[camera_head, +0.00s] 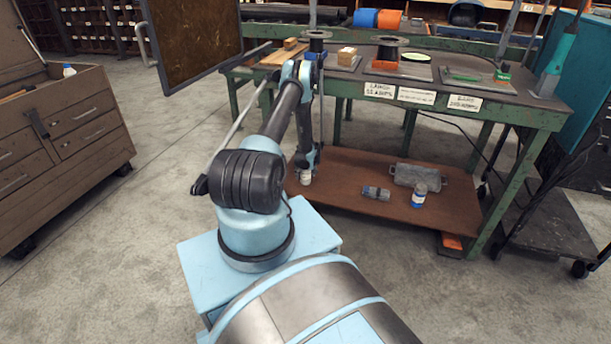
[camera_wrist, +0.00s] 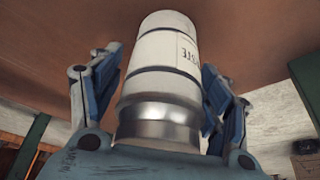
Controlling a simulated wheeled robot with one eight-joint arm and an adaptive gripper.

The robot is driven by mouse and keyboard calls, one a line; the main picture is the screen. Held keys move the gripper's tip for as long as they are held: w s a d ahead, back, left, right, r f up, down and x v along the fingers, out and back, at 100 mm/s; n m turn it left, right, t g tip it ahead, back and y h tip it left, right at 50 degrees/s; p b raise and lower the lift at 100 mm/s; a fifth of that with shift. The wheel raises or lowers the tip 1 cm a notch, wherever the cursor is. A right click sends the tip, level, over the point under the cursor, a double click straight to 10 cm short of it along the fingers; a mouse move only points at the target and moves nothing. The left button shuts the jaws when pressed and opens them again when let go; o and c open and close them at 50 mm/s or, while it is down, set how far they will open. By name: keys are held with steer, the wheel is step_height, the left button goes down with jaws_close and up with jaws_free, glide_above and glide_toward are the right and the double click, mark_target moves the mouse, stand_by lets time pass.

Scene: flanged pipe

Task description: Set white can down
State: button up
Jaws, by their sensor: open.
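The white can (camera_head: 306,177) is at the left end of the brown lower shelf, just under my gripper (camera_head: 306,162). In the wrist view the white can (camera_wrist: 163,70) has a bare metal end toward me and a partly visible printed label. Its far end meets the brown shelf surface, and it appears to rest there. My gripper (camera_wrist: 163,95) is open, with one blue finger on each side of the can. The gaps are narrow, and I cannot tell whether a finger touches it.
The lower shelf (camera_head: 345,200) also holds a grey can lying down (camera_head: 376,192), a blue-and-white can (camera_head: 419,195) and a grey metal box (camera_head: 420,177). The green-framed workbench top (camera_head: 340,76) is above. A wooden drawer cabinet (camera_head: 80,140) stands at left, with clear floor between.

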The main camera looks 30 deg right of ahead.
steer(key=v, duration=1.2)
stand_by(0.6)
